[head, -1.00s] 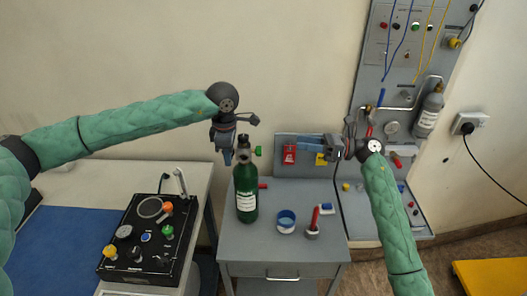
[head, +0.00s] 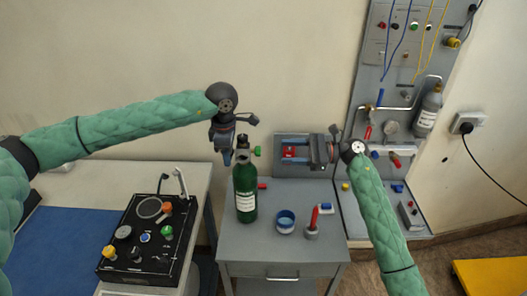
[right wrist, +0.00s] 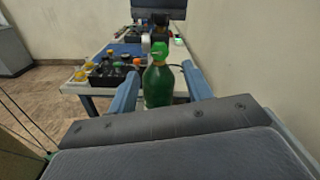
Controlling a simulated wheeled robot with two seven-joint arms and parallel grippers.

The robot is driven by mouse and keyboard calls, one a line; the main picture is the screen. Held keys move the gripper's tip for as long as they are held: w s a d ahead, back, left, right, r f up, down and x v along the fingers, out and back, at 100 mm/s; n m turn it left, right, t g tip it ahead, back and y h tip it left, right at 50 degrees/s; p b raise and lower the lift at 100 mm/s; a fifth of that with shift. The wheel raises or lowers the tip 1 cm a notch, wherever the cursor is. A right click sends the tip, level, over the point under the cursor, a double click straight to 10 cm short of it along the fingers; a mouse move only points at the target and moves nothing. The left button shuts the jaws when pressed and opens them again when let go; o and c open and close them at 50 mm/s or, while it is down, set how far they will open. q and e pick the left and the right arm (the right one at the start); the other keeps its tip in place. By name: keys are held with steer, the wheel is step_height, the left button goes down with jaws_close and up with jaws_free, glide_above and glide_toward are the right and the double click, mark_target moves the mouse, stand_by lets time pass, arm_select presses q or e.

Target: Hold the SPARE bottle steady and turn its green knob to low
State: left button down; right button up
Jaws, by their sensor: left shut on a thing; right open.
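The dark green bottle (head: 245,192) with a white label stands upright on the grey cabinet top. Its green knob (head: 257,151) sticks out to the right of the bottle's neck. My left gripper (head: 228,157) is shut at the neck of the bottle, coming down from above left. My right gripper (head: 283,151) is open and empty, to the right of the knob and apart from it, with its fingers pointing left. In the right wrist view the bottle (right wrist: 158,87) and knob (right wrist: 158,55) show between the open fingers, farther off.
A blue-and-white roll (head: 286,222), a red-handled item (head: 313,222) and a small blue block (head: 325,208) sit on the grey cabinet (head: 270,245). A black control box (head: 145,250) stands on the left table. A grey wall panel (head: 395,100) with hoses rises at right.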

mark_target(258, 151)
steer(key=a, duration=0.8)
steer(key=shift+s+a, duration=0.15)
steer(key=shift+s, duration=0.1)
steer(key=c, duration=1)
